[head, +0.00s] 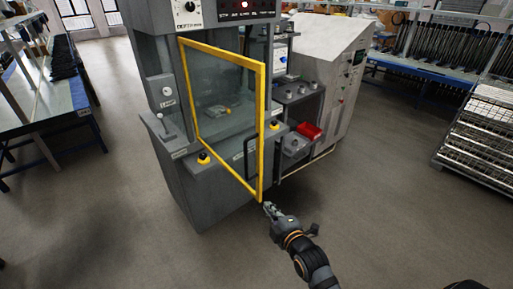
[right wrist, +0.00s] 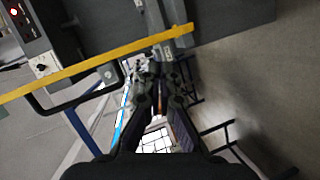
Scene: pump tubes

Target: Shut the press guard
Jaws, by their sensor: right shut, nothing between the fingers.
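The press guard (head: 261,125) is a clear panel in a yellow frame on the front of the grey press (head: 200,190). It stands ajar, its right edge swung out toward me and its left edge at the press. A black handle (head: 249,160) is near its free edge. My right gripper (head: 268,208) is shut and empty, just below and right of the guard's lower free corner. In the right wrist view, the yellow frame (right wrist: 95,62) and black handle (right wrist: 72,103) lie beyond the fingers (right wrist: 160,85). Contact with the guard cannot be told. My left gripper is out of view.
A red bin (head: 309,131) sits on the ledge right of the guard. A grey cabinet (head: 325,75) stands behind it. A workbench (head: 60,90) is at left and a wire rack (head: 485,130) at right. The floor (head: 390,190) between is clear.

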